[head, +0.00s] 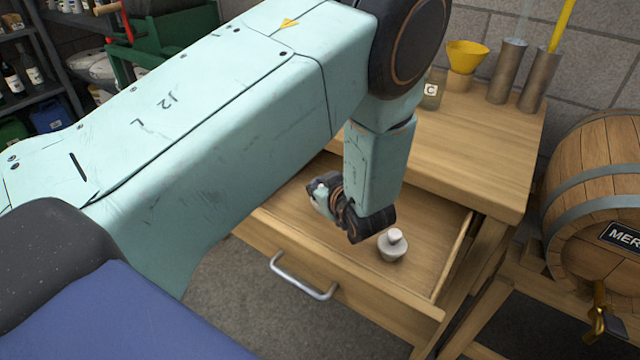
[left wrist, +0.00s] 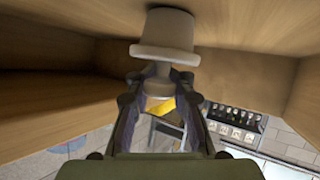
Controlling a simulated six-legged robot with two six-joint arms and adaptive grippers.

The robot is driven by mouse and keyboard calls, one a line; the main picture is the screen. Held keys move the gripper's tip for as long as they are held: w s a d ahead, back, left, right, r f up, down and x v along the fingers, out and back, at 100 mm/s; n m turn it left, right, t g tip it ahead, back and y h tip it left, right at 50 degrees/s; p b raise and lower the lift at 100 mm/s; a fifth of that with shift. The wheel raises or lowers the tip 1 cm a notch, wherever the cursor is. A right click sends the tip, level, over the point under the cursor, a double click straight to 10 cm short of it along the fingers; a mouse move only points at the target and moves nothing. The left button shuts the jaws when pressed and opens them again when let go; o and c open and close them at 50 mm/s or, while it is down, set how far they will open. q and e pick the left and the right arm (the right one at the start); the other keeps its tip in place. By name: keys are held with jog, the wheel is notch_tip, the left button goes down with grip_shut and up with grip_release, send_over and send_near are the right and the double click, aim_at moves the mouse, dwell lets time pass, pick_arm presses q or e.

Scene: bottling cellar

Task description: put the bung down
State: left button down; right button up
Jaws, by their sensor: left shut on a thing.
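The bung (head: 393,246) is pale grey-white, with a small knob above a wider body. In the head view it is inside the open drawer (head: 318,262), near the drawer's right side, low over its floor. My left gripper (head: 362,226) reaches down into the drawer beside it; its fingertips are mostly hidden there. In the left wrist view the bung (left wrist: 165,40) fills the top middle, and the two fingers of my left gripper (left wrist: 160,82) are shut on its narrow part. I cannot tell whether the bung touches the drawer floor. My right gripper is in neither view.
The drawer's front has a metal handle (head: 303,277). On the bench top (head: 462,140) above stand a yellow funnel (head: 467,54), metal cylinders (head: 508,72) and a jar (head: 432,92). A wooden barrel (head: 590,190) stands at right. The rest of the visible drawer floor looks clear.

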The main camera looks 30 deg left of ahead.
pick_arm(q)
jog(key=c, duration=1.7)
grip_release()
jog(key=shift+f, duration=0.15)
jog(key=shift+c, duration=0.2)
jog(key=o, duration=0.3)
jog(key=shift+w+f, duration=0.15)
jog(key=shift+w, duration=0.1)
jog(key=shift+o, duration=1.4)
jog(key=shift+s, duration=0.2)
jog(key=shift+w, duration=0.1)
